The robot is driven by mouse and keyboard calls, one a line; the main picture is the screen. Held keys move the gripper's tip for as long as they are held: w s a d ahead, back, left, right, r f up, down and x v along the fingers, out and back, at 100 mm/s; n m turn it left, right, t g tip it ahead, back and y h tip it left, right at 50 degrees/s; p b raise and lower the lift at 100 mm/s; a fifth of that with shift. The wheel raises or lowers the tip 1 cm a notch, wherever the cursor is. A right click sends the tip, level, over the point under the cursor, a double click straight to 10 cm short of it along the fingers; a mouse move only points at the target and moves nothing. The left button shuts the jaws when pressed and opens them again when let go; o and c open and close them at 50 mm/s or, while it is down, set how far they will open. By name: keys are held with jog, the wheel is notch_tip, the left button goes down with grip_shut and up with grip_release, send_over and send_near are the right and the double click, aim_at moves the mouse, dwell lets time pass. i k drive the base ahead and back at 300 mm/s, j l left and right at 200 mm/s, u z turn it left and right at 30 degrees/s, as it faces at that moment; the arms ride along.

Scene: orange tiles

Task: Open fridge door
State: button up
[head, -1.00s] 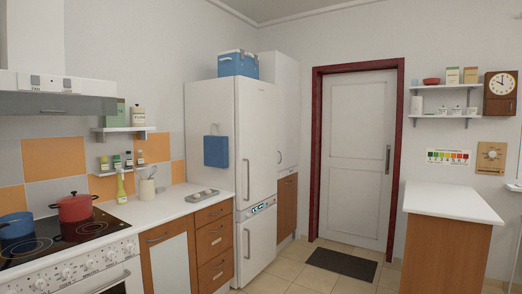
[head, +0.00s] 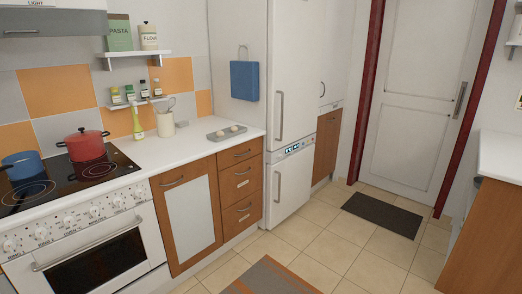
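The white fridge (head: 301,75) stands beyond the end of the counter, just right of the drawers. Its tall upper door has a vertical grey handle (head: 280,116). Its lower door (head: 294,185) has another vertical handle (head: 278,187), and a small display panel (head: 298,147) sits between the two doors. Both doors look shut. The fridge top is out of the picture. My gripper is not in view.
The counter (head: 200,140) with drawers (head: 242,184) and the stove (head: 80,215) line the left. A white-topped counter (head: 502,155) stands at the right. A striped rug (head: 265,276) and dark mat (head: 383,215) lie on the otherwise clear tiled floor.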

aim_at(296, 28)
jog(key=i+l, duration=0.15)
jog(key=i, duration=0.6)
jog(key=i+l+z, duration=0.1)
jog(key=i, duration=0.65)
jog(key=i+l, duration=0.15)
jog(key=i, duration=0.6)
